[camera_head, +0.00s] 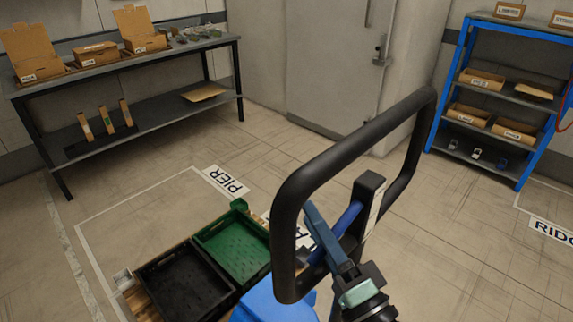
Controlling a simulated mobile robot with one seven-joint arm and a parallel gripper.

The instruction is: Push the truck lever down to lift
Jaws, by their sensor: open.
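The truck's handle is a large black loop (350,150) standing tilted in the middle of the view. Inside it is a dark upright block (369,195) with a pale label. A short blue bar (350,216), which looks like the lever, slants beside this block. My gripper (328,238) reaches up from the lower right, inside the lower part of the loop. It is open, with a slate-blue finger crossing in front of the blue bar's lower end. I cannot tell whether they touch. The truck's blue body (268,303) shows at the bottom edge, mostly hidden.
A green crate (203,236) and a black crate (150,268) sit on a wooden pallet at lower left. A workbench (150,58) with cardboard boxes stands at back left. A blue shelf rack (447,82) stands at right. The floor between is clear, with a PIER label (226,181).

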